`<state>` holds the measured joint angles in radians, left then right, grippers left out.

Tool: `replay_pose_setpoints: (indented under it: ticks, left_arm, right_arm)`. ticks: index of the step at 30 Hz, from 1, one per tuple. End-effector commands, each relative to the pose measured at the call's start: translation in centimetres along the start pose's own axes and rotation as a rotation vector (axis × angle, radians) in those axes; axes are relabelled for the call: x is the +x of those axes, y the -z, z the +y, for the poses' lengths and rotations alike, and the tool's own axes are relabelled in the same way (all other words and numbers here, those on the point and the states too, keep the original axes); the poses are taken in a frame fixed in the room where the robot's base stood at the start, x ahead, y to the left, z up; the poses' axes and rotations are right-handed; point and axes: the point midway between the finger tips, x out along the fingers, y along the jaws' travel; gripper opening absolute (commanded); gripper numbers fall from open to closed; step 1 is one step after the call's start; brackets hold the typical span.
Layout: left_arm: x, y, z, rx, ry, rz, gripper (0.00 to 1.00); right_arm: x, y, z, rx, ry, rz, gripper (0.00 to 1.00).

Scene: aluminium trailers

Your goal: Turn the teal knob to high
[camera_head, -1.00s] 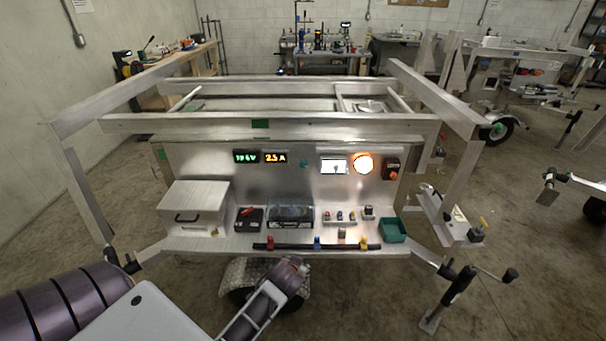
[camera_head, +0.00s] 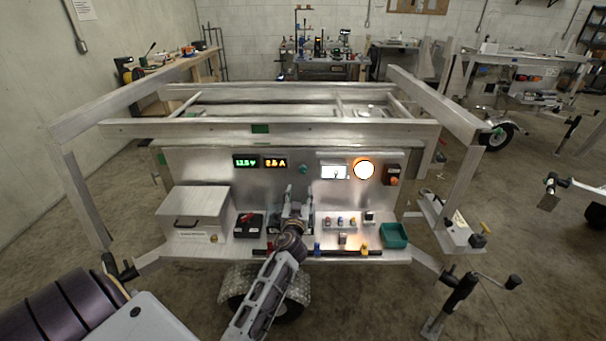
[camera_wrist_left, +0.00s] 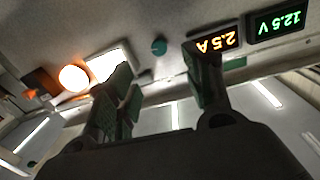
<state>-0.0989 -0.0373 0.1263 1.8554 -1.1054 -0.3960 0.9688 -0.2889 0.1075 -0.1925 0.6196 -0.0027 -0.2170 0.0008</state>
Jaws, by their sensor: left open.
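The small teal knob (camera_head: 303,169) is on the upright metal panel (camera_head: 215,180), between the orange readout and the white screen. It also shows in the left wrist view (camera_wrist_left: 159,47), which sees the panel upside down. My left gripper (camera_head: 297,192) is just below the knob in the head view, its fingers pointing at the panel. In the left wrist view the fingers (camera_wrist_left: 160,75) are spread and empty, with the knob seen between and beyond the tips. I see no contact with the knob. The knob's pointer and markings are too small to read. My right gripper is not in view.
A green 12.5 V readout (camera_head: 245,161) and an orange 2.5 A readout (camera_head: 275,163) are left of the knob. A screen (camera_head: 334,171), a glowing lamp (camera_head: 364,170) and a dark switch box (camera_head: 391,174) are right. A metal box (camera_head: 192,209) and teal bin (camera_head: 394,236) stand on the shelf.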

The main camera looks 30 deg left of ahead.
Motion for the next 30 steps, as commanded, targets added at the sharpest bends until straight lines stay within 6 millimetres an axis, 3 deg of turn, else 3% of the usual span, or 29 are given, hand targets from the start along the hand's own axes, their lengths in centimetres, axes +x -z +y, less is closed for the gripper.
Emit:
replay_pose_setpoints:
  ticks: [17,30]
  left_arm:
    - [0.5,0.3,0.2,-0.002,-0.008,0.013,0.51]
    - [3.5,0.4,0.2,0.000,-0.008,0.014,0.51]
  right_arm:
    - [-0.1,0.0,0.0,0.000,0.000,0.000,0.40]
    - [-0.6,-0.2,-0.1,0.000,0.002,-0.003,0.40]
